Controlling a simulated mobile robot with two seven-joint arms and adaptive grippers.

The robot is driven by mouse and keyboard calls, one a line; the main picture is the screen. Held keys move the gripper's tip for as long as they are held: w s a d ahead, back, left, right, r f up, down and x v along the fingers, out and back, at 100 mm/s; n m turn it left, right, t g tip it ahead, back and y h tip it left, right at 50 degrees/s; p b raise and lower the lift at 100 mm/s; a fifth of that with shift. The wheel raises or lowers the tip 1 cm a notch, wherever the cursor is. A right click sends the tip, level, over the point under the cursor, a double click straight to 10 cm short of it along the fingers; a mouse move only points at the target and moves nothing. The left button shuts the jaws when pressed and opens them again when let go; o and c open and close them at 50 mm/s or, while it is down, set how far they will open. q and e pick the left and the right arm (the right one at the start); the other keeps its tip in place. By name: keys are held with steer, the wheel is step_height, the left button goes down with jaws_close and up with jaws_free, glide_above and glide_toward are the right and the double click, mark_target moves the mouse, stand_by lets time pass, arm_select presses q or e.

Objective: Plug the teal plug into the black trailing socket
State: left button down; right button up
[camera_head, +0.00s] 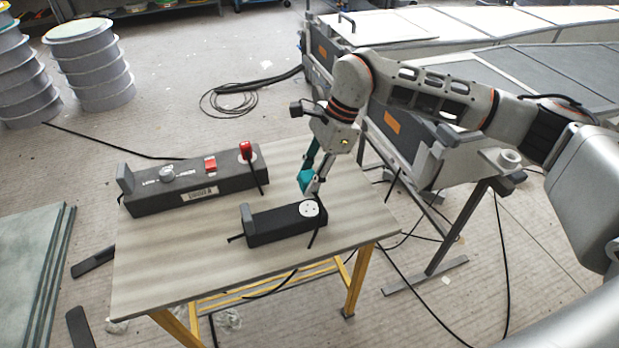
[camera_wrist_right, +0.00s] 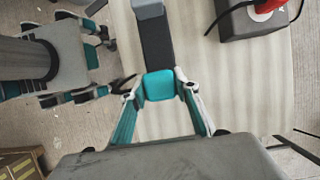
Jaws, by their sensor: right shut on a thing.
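The black trailing socket (camera_head: 272,226) lies on the table, with a round white socket face (camera_head: 309,208) at its right end and a grey block at its left end. My right gripper (camera_head: 308,187) is above that face, pointing down. In the wrist view its fingers (camera_wrist_right: 160,92) are shut on the teal plug (camera_wrist_right: 159,86). The plug lines up with the near end of the black socket body (camera_wrist_right: 156,45) and hides the white face there. In the head view the plug appears apart from the face; the exact gap is unclear. My left gripper is not in view.
A larger dark socket box (camera_head: 190,187) with a red switch (camera_head: 210,164) and a red plug (camera_head: 246,150) lies behind on the table (camera_head: 170,255). Cables trail over the table and floor. A grey-topped bench (camera_head: 540,75) stands right. The table's front left is clear.

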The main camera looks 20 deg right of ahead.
steer(key=shift+f, duration=0.1)
